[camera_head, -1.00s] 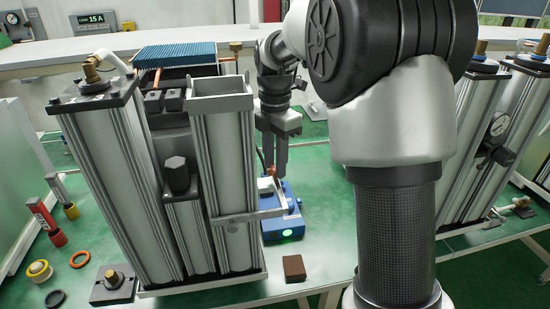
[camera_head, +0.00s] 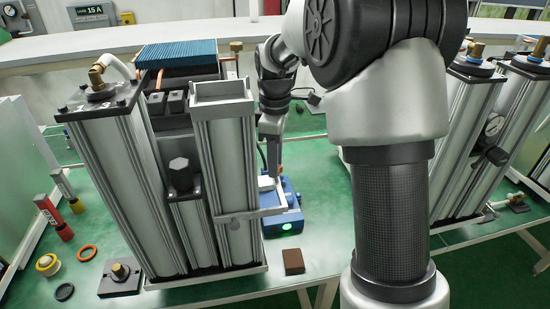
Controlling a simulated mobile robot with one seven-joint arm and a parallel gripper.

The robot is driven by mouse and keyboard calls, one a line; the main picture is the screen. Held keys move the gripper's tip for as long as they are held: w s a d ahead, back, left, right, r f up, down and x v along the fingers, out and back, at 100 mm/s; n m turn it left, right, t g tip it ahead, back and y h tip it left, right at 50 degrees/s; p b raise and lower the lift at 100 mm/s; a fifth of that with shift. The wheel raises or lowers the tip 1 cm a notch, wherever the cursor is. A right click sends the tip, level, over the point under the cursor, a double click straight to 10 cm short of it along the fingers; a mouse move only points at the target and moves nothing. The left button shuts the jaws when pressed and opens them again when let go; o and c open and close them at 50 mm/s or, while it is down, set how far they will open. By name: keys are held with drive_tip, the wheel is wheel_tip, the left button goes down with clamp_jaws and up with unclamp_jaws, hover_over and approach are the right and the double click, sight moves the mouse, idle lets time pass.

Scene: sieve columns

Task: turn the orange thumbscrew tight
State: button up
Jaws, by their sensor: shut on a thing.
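My gripper (camera_head: 273,165) points down behind the right side of the silver column unit, with its fingers now seen nearly edge-on. It is shut on the orange thumbscrew (camera_head: 280,170), of which only a small orange-brown speck shows beside the fingertips. The thumbscrew sits by the upper part of a blue device (camera_head: 287,222) with a lit green spot on its front. A light metal bracket (camera_head: 262,212) runs from the column in front of the device. The fingers hide most of the thumbscrew, so how deep it sits cannot be told.
The tall silver columns (camera_head: 125,185) stand close on the left of my gripper. A brown block (camera_head: 293,261) lies in front of the blue device on the green table. Another column unit (camera_head: 470,150) stands at right.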

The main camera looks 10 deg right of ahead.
drive_tip(key=shift+m, duration=0.6)
drive_tip(key=o, duration=1)
drive_tip(key=shift+o, duration=0.2)
drive_tip(key=shift+r, duration=0.1)
wheel_tip(320, 180, up, 17)
drive_tip(key=p, duration=0.1)
drive_tip(key=shift+r+p, duration=0.15)
drive_tip(key=shift+p, duration=0.25)
